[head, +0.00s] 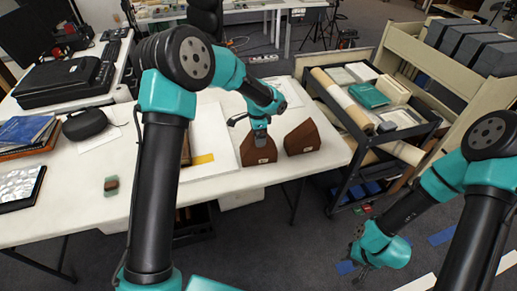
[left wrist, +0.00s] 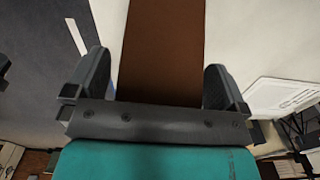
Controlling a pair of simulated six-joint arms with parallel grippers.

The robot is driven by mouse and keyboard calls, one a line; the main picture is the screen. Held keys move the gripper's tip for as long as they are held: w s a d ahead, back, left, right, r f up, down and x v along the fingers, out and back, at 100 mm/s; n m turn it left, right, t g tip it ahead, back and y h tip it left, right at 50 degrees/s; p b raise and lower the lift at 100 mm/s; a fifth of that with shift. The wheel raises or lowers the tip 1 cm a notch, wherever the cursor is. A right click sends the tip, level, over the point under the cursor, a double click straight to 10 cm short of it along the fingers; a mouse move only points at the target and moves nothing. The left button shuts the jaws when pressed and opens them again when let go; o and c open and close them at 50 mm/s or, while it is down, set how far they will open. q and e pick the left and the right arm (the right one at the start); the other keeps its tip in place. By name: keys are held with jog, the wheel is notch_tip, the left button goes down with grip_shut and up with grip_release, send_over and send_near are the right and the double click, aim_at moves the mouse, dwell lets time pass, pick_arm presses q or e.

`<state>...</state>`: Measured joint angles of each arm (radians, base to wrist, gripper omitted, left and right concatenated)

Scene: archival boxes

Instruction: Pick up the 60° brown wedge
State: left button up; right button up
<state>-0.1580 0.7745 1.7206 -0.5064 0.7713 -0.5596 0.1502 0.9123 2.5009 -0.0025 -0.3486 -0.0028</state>
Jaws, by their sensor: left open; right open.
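Two brown wedges stand side by side near the right edge of the white table: a left one (head: 256,156) and a right one (head: 302,138). Each has a small white label too small to read, so I cannot tell which is the 60° one. My left gripper (head: 260,140) is low at the top of the left wedge. In the left wrist view, the open fingers lie on either side of a brown wedge (left wrist: 162,50), with gaps visible at both sides. My right gripper (head: 360,260) is open and empty, low over the floor at the right.
The right wedge stands close beside my left gripper. A white board with a yellow patch (head: 203,159) lies left of the wedges. A black cart (head: 347,128) with rolls and books stands beyond the table's right edge. A small green-brown block (head: 111,186) lies on the table's left part.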

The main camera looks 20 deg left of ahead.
pick_arm(q)
jog(key=shift+c, duration=0.3)
jog(key=c, duration=1.1)
jog(key=shift+r, duration=1.5)
jog(key=shift+s+r, duration=0.1)
jog(key=shift+r, duration=0.2)
jog(key=s+d, duration=0.1)
jog(key=s, duration=0.4)
jog(key=s+d+r, duration=0.1)
jog(key=s+d, duration=0.1)
jog(key=s, duration=0.3)
jog(key=s+d, duration=0.1)
jog(key=s, duration=0.4)
jog(key=shift+s+d+r, duration=0.1)
jog(key=shift+d+r, duration=0.05)
jog(key=shift+d, duration=0.05)
